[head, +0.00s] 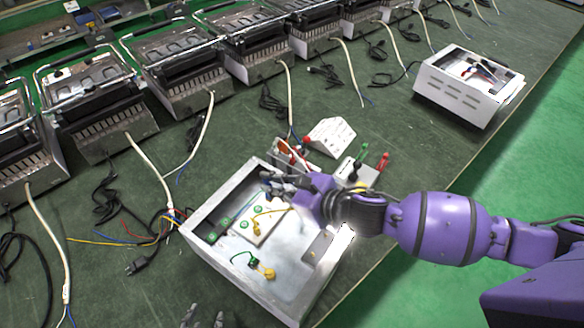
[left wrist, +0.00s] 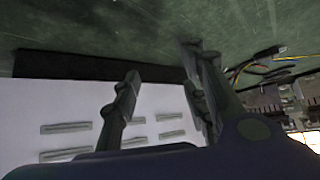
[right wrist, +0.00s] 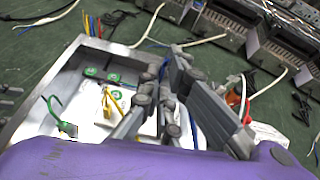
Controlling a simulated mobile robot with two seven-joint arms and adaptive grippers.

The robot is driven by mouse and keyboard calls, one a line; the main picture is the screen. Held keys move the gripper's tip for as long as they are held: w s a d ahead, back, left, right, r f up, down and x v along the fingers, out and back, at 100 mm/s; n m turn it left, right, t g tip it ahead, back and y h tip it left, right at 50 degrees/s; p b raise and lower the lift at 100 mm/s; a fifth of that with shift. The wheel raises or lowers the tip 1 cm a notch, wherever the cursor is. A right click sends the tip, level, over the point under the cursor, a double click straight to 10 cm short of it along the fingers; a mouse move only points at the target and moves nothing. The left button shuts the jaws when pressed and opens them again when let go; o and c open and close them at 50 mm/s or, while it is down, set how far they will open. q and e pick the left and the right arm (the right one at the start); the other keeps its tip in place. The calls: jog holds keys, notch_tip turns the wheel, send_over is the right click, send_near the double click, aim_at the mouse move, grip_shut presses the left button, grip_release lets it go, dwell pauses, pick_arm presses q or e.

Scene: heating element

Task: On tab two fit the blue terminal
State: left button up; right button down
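An open metal box (head: 200,234) holds a pale plate (head: 240,238) with green-ringed tabs; they also show in the right wrist view (right wrist: 90,72). I cannot read which is tab two. My right gripper (right wrist: 170,62) is over the box's far side, its fingertips nearly together. A blue wire (right wrist: 192,125) shows between its fingers, and blue shows at the tips. The fingers appear closed on the blue terminal, which they hide. My left gripper (head: 202,318) is low at the bottom edge of the head view. In the left wrist view its fingers (left wrist: 160,75) stand apart, empty, near a white slotted box wall.
A yellow wire (head: 270,212) runs over the plate, and a green wire with a yellow end (head: 262,268) lies in the box. A white block (head: 330,136) and a holder with red and green handles (head: 360,172) stand behind. Grill units line the back.

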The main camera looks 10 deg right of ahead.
aim_at(271, 201)
pick_arm(q)
jog(key=shift+s+a+f, duration=0.2)
jog(key=shift+s+a, duration=0.05)
jog(key=shift+s, duration=0.2)
jog(key=shift+s+a, duration=0.4)
jog(key=shift+a, duration=0.05)
jog(key=shift+w+r, duration=0.2)
jog(key=shift+w, duration=0.1)
jog(key=shift+d+f+b, duration=0.2)
jog(key=shift+d+b, duration=0.15)
jog(key=shift+d, duration=0.1)
jog(key=shift+s+a+f+b, duration=0.1)
jog(key=shift+s+f+b, duration=0.25)
jog(key=shift+f, duration=0.15)
jog(key=shift+s+a+f, duration=0.1)
jog(key=shift+a+f, duration=0.1)
jog(key=shift+f, duration=0.05)
pick_arm(e)
jog(key=f, duration=0.5)
jog(key=shift+s+a+f, duration=0.15)
jog(key=shift+s+f, duration=0.1)
jog(key=shift+s, duration=0.05)
pick_arm(q)
jog(key=shift+w+r, duration=0.15)
jog(key=shift+w, duration=0.3)
